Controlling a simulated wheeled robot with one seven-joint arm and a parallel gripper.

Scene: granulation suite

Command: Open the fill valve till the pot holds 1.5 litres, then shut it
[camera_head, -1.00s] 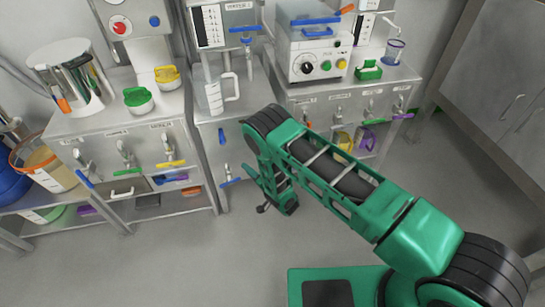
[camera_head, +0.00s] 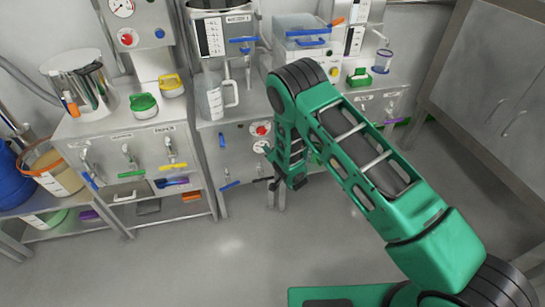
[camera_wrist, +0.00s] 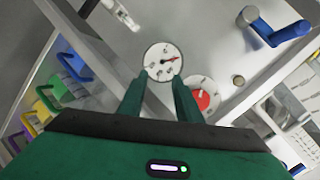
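I cannot tell which part is the fill valve, nor the level in the jug. My gripper (camera_wrist: 158,80) is open and empty, its two green fingers apart. It faces a round white gauge (camera_wrist: 163,62) and a red round part (camera_wrist: 203,97) on the bench front. A blue-handled valve (camera_wrist: 290,30) is at the upper right of the wrist view.
The left bench holds a steel pot (camera_head: 78,85) and green (camera_head: 143,104) and yellow (camera_head: 170,84) containers. Its front carries several taps. The right bench has a box machine (camera_head: 303,35) and a blue-rimmed cup (camera_head: 383,60). The floor in front (camera_head: 200,255) is clear.

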